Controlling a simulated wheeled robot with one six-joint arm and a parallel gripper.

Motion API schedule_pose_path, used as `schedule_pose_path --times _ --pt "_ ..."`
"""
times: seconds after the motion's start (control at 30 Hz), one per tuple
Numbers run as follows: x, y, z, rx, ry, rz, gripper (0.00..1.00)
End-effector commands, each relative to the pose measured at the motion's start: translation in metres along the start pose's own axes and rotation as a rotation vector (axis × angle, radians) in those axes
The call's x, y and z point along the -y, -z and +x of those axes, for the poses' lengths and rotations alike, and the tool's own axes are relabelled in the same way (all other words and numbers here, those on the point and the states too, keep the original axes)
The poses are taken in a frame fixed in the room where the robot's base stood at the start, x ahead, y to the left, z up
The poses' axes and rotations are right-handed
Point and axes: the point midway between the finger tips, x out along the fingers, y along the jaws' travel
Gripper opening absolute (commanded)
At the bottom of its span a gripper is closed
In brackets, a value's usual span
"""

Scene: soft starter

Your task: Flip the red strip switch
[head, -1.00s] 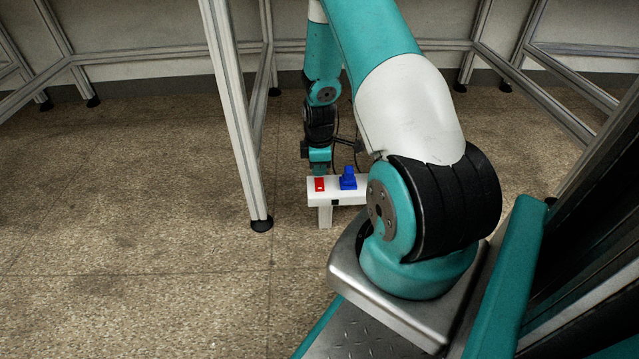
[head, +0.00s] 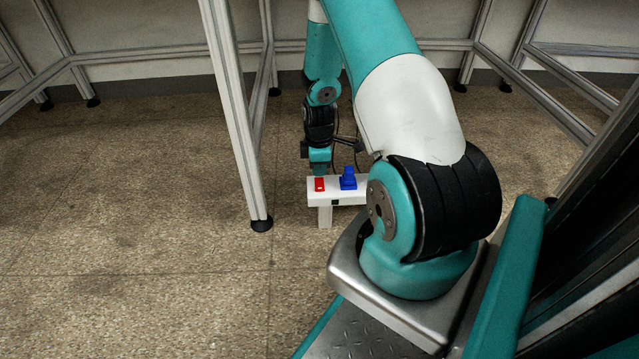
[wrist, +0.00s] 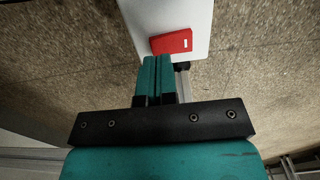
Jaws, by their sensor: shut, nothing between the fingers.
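The red strip switch (head: 320,184) sits near the left end of a white strip (head: 335,199) on a stand. In the wrist view the red switch (wrist: 171,42) lies just beyond my fingertips, with a small white mark near its right end. The white strip (wrist: 190,15) runs up out of that picture. My gripper (wrist: 157,62) is shut and empty, its two teal fingers side by side. The tips are close to the near edge of the red switch; I cannot tell whether they touch. In the head view the gripper tip is at the strip's back edge, partly hidden.
A blue switch (head: 348,179) stands on the strip right of the red one. A metal frame leg (head: 250,170) stands close to the left. The strip's right end is hidden by my arm. The floor (head: 150,220) at left is clear.

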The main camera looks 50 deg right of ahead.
Motion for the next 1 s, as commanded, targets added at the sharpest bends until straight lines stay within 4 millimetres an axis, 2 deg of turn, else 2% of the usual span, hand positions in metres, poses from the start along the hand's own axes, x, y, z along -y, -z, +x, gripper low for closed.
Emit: schedule_pose_path --times 1.0 --pt "0.000 0.000 0.013 0.000 0.000 0.000 0.00"
